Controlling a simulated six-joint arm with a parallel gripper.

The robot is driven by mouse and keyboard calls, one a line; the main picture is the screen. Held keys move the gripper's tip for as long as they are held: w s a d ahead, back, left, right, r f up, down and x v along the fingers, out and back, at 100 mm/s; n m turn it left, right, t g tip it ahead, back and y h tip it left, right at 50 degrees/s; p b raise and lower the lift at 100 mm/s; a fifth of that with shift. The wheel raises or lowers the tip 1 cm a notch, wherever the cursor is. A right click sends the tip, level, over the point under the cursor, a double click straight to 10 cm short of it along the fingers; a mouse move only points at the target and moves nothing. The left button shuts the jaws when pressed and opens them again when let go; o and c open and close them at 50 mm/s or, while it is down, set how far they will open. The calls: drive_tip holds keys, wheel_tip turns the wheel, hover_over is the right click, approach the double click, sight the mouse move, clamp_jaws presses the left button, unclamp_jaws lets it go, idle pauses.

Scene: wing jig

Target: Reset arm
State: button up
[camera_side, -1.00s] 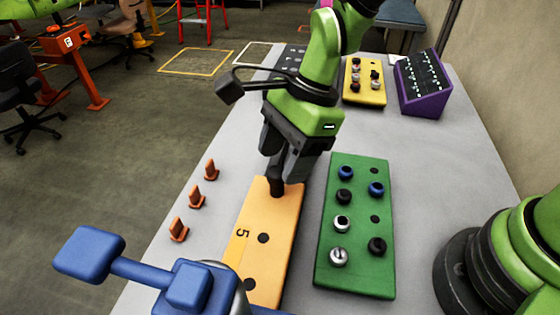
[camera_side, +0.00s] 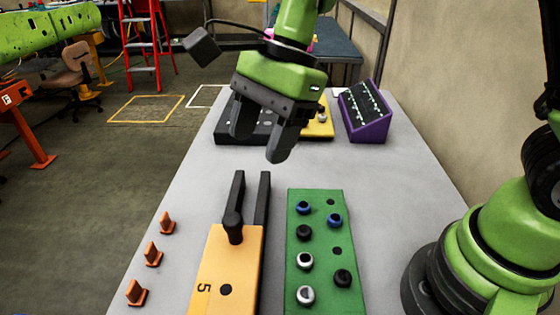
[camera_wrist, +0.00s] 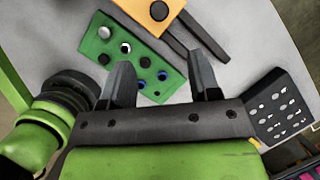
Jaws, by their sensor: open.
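My gripper (camera_side: 260,147) is open and empty in the side view, raised above the table beyond the orange block. Its two fingers point down and stand apart; the wrist view also shows the gap between them (camera_wrist: 160,72). The orange block (camera_side: 237,262), marked 5, lies at the bottom. A black peg (camera_side: 233,228) stands in its far end, and two dark bars (camera_side: 263,195) reach from that end toward the back. In the wrist view the orange block (camera_wrist: 178,10) and bars lie at the top, ahead of the fingers.
A green block (camera_side: 318,262) with blue, black and silver pegs lies right of the orange one. Three orange cones (camera_side: 153,254) line the left edge. A black block (camera_side: 228,136), a yellow block (camera_side: 320,128) and a purple console (camera_side: 368,125) stand at the back. Mid-table is clear.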

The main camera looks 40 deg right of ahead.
drive_tip(key=s+d+r+n+t+h, duration=0.2)
drive_tip(key=s+d+r+n+t, duration=0.4)
drive_tip(key=s+d+r+n, duration=0.3)
drive_tip(key=shift+s+d+n+t, duration=0.3)
drive_tip(key=shift+s+d+n, duration=1.5)
drive_tip(key=shift+s, duration=0.75)
drive_tip(key=shift+a, duration=0.2)
